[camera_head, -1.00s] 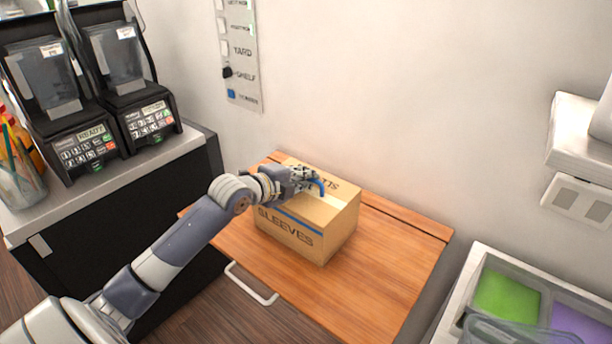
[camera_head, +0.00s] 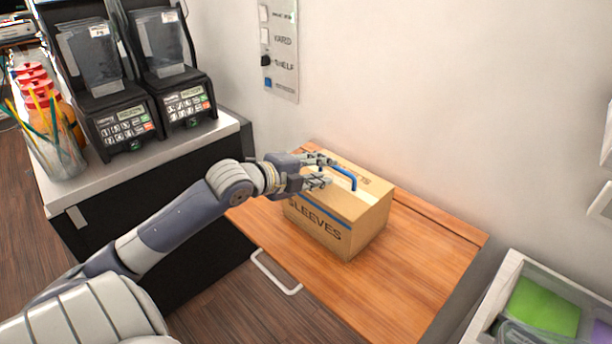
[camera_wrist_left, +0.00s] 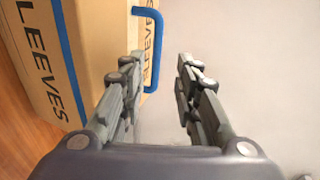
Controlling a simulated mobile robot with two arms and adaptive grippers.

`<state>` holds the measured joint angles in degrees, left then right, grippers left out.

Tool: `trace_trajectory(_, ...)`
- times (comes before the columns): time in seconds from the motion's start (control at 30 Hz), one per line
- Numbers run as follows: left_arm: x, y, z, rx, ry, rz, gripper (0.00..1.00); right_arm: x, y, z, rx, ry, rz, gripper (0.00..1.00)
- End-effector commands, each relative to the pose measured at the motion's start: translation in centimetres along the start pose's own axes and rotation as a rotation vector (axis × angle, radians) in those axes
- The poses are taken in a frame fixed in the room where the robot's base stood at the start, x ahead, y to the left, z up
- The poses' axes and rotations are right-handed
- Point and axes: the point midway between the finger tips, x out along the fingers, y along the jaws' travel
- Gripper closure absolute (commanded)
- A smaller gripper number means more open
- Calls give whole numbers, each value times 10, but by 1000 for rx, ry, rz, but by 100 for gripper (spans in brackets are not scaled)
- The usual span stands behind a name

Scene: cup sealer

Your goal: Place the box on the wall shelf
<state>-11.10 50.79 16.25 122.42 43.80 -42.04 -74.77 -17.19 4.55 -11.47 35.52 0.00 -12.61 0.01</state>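The box (camera_head: 345,220) is brown cardboard, marked SLEEVES, with a blue stripe and a raised blue handle (camera_head: 343,176) on top. It sits upright on a wooden surface (camera_head: 410,275) against the wall. My left gripper (camera_head: 325,170) is over the box top beside the handle. In the left wrist view, the left gripper (camera_wrist_left: 157,75) has its fingers apart, and the blue handle (camera_wrist_left: 155,35) shows between and beyond the fingertips; no grip shows. The box (camera_wrist_left: 85,60) fills the left of that view. My right gripper is not in view. I cannot identify a separate wall shelf with certainty.
A black counter (camera_head: 150,225) with two cup sealers and a cup of straws (camera_head: 55,150) stands at left. A white handle (camera_head: 275,272) sticks out at the wooden surface's front. A wall panel (camera_head: 280,50) reads SHELF. A white tray with green contents (camera_head: 540,305) is at lower right.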

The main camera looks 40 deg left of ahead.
Motion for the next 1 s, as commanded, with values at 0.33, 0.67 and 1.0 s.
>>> trace_trajectory(0.33,-40,1,-1,-1,1,2,70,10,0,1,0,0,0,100)
trace_trajectory(0.67,-49,0,-1,1,1,1,70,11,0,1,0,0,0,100)
trace_trajectory(1.0,-48,0,-1,1,1,1,70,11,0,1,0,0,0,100)
